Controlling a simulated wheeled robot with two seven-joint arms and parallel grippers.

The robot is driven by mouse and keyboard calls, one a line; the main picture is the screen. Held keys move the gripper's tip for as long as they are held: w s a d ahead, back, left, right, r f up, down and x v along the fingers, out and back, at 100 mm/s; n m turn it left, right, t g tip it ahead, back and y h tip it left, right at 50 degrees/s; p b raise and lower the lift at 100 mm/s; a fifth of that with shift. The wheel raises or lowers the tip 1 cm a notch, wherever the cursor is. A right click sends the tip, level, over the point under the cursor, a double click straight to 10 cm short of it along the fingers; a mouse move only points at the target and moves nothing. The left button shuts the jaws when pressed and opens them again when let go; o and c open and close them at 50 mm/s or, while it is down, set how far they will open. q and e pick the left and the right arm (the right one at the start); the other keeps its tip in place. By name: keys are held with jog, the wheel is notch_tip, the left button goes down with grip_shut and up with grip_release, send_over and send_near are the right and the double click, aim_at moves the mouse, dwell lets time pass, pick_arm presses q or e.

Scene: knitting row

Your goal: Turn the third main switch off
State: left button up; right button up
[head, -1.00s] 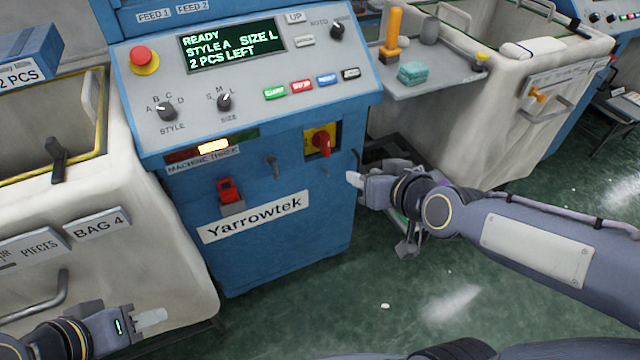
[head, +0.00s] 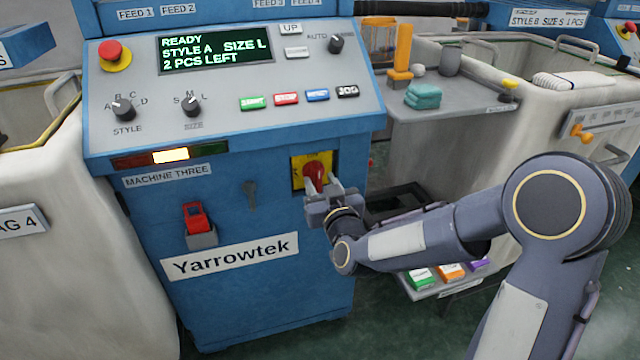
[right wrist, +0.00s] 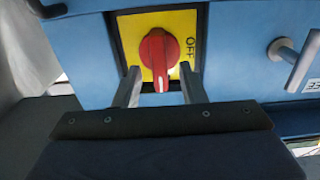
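The main switch of machine three is a red rotary knob (head: 314,170) on a yellow plate (head: 298,172) on the blue front panel. In the right wrist view the red knob (right wrist: 159,56) has its white mark pointing toward my gripper, and the word OFF is to its right. My right gripper (head: 322,186) is at the switch. In the right wrist view its fingers (right wrist: 160,84) are open, one on each side of the knob's lower end, with gaps visible. My left gripper is out of the head view.
A key-like grey handle (head: 250,195) and a red covered switch (head: 196,218) sit left of the main switch. The panel above has a red emergency button (head: 113,50). A side shelf (head: 450,105) holds teal cloths (head: 422,96). A cream bin (head: 560,110) stands right.

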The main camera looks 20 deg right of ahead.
jog(key=shift+w, duration=0.65)
grip_shut()
